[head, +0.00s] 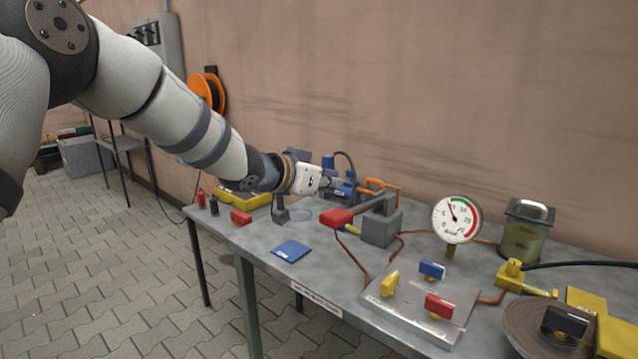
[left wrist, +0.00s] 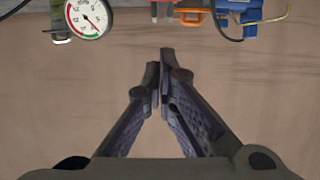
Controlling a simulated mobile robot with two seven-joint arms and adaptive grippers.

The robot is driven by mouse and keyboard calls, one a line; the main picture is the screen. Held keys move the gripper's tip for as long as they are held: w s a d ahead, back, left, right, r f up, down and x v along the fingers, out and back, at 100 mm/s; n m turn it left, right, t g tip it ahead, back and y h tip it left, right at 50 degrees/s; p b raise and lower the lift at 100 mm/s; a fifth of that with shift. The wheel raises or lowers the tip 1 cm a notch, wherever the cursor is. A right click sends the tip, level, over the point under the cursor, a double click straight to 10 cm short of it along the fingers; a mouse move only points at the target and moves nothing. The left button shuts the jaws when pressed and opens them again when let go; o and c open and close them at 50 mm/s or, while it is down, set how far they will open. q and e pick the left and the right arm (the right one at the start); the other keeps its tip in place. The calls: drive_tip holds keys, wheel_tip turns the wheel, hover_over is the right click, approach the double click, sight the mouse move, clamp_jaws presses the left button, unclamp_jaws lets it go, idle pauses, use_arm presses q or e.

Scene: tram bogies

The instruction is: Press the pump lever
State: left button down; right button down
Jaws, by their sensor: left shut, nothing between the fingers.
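The pump is a grey block (head: 380,228) on the workbench with a grey lever arm (head: 368,206) that ends in a red grip (head: 336,217) pointing left and towards me. The lever slopes down slightly to the grip. My left gripper (head: 336,183) is above and behind the red grip in the head view, apart from it. In the left wrist view the fingers (left wrist: 162,82) are shut with nothing between them. A red part shows at the top edge of that view; I cannot tell whether it is the grip. My right gripper is not in view.
A gauge (head: 457,219) stands right of the pump, and also shows in the left wrist view (left wrist: 88,17). A plate (head: 421,302) with coloured valve handles lies in front. A blue tool (head: 345,190) and orange clamp (head: 384,187) are behind. A blue card (head: 291,251) lies left.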

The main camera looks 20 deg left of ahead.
sight(335, 215)
use_arm(q)
drive_tip(key=shift+w+d+f, duration=0.2)
drive_tip(key=shift+w+f, duration=0.25)
drive_tip(key=shift+w, duration=0.05)
drive_tip(key=shift+w+d+f, duration=0.15)
drive_tip(key=shift+w+f, duration=0.25)
drive_tip(key=shift+w, duration=0.1)
drive_tip(key=shift+w+d+f, duration=0.1)
drive_tip(key=shift+f, duration=0.25)
drive_tip(key=shift+s+f, duration=0.25)
drive_tip(key=shift+f, duration=0.95)
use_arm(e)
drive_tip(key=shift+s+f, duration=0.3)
use_arm(q)
drive_tip(key=shift+f, duration=0.1)
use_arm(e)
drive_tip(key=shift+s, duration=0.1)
